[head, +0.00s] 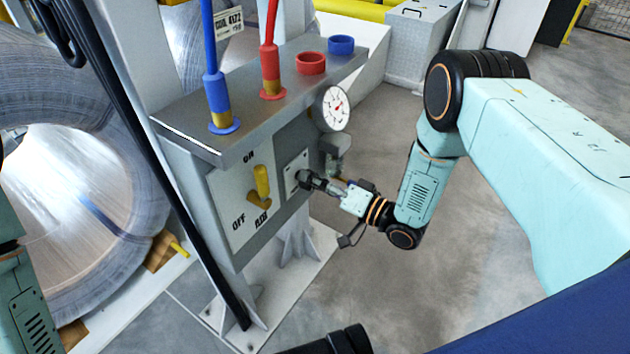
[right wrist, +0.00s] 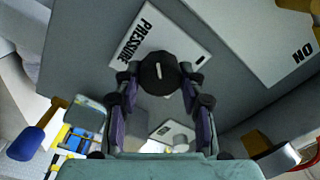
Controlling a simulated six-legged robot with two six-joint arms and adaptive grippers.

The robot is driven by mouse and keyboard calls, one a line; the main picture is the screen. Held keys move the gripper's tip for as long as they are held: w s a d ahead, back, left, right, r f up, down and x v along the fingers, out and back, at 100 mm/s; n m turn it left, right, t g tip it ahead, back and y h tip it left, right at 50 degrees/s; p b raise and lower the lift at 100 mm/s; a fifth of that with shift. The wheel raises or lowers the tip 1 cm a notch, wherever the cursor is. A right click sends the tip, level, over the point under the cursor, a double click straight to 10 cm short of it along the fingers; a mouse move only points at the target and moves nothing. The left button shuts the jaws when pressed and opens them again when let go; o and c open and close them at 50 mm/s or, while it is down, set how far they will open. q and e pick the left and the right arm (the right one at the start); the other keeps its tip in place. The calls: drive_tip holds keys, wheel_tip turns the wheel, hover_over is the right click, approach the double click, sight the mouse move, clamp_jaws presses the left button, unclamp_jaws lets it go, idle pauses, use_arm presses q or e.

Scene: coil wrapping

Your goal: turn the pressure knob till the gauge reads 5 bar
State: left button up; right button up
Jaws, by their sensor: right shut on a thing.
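The black pressure knob (right wrist: 158,72) with a white mark sits on a white plate labelled PRESSURE (right wrist: 180,32) in the right wrist view. My right gripper (right wrist: 161,88) has its two fingers on either side of the knob and is shut on it. In the head view my right gripper (head: 315,182) reaches the panel from the right and mostly hides the knob. The round white pressure gauge (head: 334,108) with a red needle is above it on the cabinet's right corner. Its figures are too small to read. My left gripper is not seen; only part of my left arm shows.
A yellow ON/OFF air lever (head: 261,186) is on the panel left of the knob. Blue (head: 217,97) and red (head: 270,68) hose plugs stand on the cabinet top. Large metal coils (head: 90,150) are at the left.

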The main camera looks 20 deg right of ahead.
drive_tip(key=o, duration=1.1)
drive_tip(key=shift+o, duration=0.2)
drive_tip(key=shift+s, duration=0.1)
drive_tip(key=v, duration=1.1)
drive_tip(key=shift+s+d, duration=0.25)
drive_tip(key=shift+d, duration=0.05)
